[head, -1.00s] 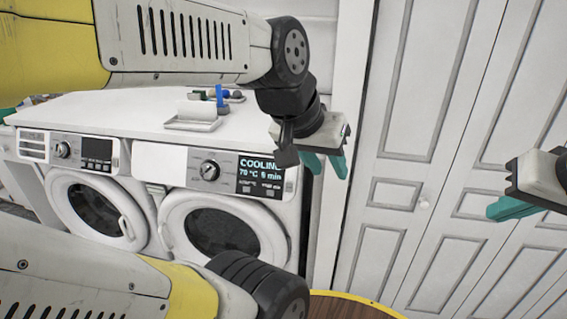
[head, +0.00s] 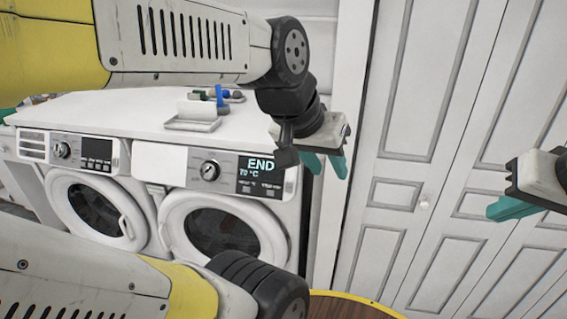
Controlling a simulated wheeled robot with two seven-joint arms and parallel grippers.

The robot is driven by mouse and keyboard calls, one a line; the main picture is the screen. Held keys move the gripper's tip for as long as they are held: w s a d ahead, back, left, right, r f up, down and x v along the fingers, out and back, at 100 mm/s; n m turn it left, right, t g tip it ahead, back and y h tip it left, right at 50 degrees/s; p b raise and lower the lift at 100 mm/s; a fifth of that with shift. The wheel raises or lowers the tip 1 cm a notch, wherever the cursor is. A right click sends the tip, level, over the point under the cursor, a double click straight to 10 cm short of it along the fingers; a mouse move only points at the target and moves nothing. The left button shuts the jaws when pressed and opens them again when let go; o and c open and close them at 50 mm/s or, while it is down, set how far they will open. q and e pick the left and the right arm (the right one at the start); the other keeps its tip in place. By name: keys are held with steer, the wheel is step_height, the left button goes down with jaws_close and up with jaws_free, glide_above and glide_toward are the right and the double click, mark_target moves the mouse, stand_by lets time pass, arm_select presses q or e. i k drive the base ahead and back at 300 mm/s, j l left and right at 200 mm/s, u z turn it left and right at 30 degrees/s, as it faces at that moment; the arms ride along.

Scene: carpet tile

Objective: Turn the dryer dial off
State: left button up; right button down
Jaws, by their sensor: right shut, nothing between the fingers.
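The dryer (head: 222,192), a white front-loading machine with a round door, stands at centre left. Its dial (head: 209,171) is a round silver knob on the front panel. The display (head: 260,168) beside it reads END, with 70 °C below. My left gripper (head: 325,165) hangs to the right of the panel, apart from the dial, with its teal fingers spread and nothing seen between them. My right gripper (head: 505,208) is far to the right, in front of the wardrobe doors, shut and empty. Neither gripper touches the dial.
A washing machine (head: 85,185) with its own dial (head: 62,150) stands left of the dryer. A white worktop (head: 120,110) above bears a tray (head: 193,125) and small blue items. White panelled doors (head: 420,120) fill the right. A round wooden surface (head: 345,308) shows at the bottom.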

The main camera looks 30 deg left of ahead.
mark_target(208, 171)
steer(key=u, duration=1.7)
steer(key=i+j+u, duration=0.1)
steer(key=i+u, duration=0.2)
steer(key=u, duration=0.2)
